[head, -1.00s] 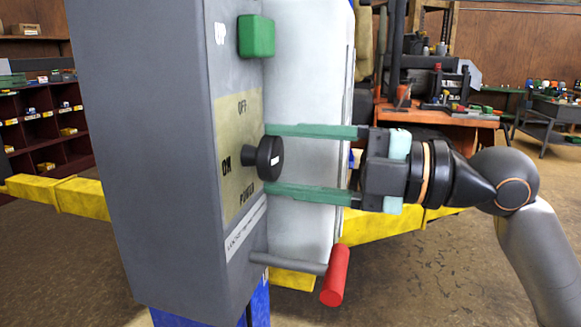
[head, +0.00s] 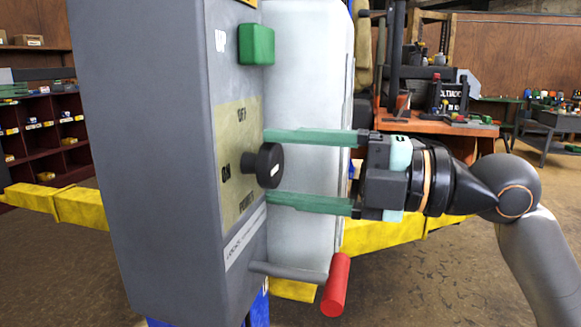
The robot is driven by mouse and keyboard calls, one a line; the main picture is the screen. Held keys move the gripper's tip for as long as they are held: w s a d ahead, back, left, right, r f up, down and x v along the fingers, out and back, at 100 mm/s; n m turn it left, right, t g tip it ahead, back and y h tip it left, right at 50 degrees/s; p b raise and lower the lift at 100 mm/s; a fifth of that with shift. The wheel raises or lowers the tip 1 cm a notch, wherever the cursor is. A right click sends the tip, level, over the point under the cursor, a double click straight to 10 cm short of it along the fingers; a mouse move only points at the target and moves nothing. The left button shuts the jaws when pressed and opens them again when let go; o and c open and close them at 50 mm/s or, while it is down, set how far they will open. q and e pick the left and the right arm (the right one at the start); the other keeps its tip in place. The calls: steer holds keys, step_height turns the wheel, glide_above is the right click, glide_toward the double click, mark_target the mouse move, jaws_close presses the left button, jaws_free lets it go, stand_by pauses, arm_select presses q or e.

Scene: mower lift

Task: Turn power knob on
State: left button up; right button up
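The black power knob (head: 268,165) sticks out from a yellow label plate (head: 233,125) on the grey control box (head: 150,160). The plate reads OFF above, ON at the left and POWER below. A white mark on the knob face shows near its right side. My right gripper (head: 268,167) comes in from the right with its two green fingers apart, one above and one below the knob. The fingertips are level with the knob, and I cannot tell whether they touch it. My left gripper is not in view.
A green button (head: 256,44) is above the knob. A lever with a red handle (head: 335,285) juts out below my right gripper. A pale panel (head: 305,110) stands behind the fingers. Yellow beams (head: 385,235) run behind the box, and an orange workbench (head: 430,130) is farther back.

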steer(key=o, duration=0.3)
steer(key=shift+d, duration=0.1)
steer(key=shift+d, duration=0.35)
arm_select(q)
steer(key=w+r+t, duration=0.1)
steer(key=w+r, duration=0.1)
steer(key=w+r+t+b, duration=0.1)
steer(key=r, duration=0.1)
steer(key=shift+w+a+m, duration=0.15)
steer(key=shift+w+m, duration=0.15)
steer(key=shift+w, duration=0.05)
arm_select(e)
steer(key=v, duration=1.1)
steer(key=shift+s+d, duration=0.25)
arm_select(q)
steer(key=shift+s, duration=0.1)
